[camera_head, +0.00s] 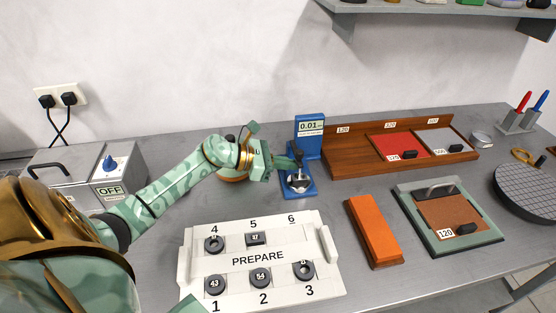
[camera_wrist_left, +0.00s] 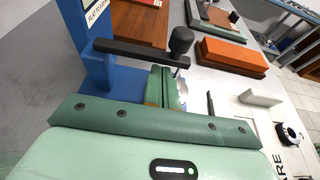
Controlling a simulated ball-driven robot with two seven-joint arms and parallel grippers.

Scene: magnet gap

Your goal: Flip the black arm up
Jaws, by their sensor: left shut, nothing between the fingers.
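The blue gauge (camera_head: 309,135) stands on the bench with its display reading 0.01. Its black arm (camera_wrist_left: 135,51) shows in the left wrist view as a bar running out sideways from the blue column, with a black knob (camera_wrist_left: 181,41) at its free end. In the head view the knob (camera_head: 299,154) is small and partly confused with my fingers. My left gripper (camera_head: 290,163) is shut and empty at the gauge, its green fingers (camera_wrist_left: 164,88) close to the arm and below it in the wrist picture. I cannot tell whether they touch.
A white PREPARE tray (camera_head: 230,281) with several dark pieces lies in front. An orange block (camera_head: 374,231) and a green-framed plate (camera_head: 415,187) lie to the right. A wooden rack (camera_head: 355,160) stands behind. A grey box (camera_head: 68,170) marked OFF is at left.

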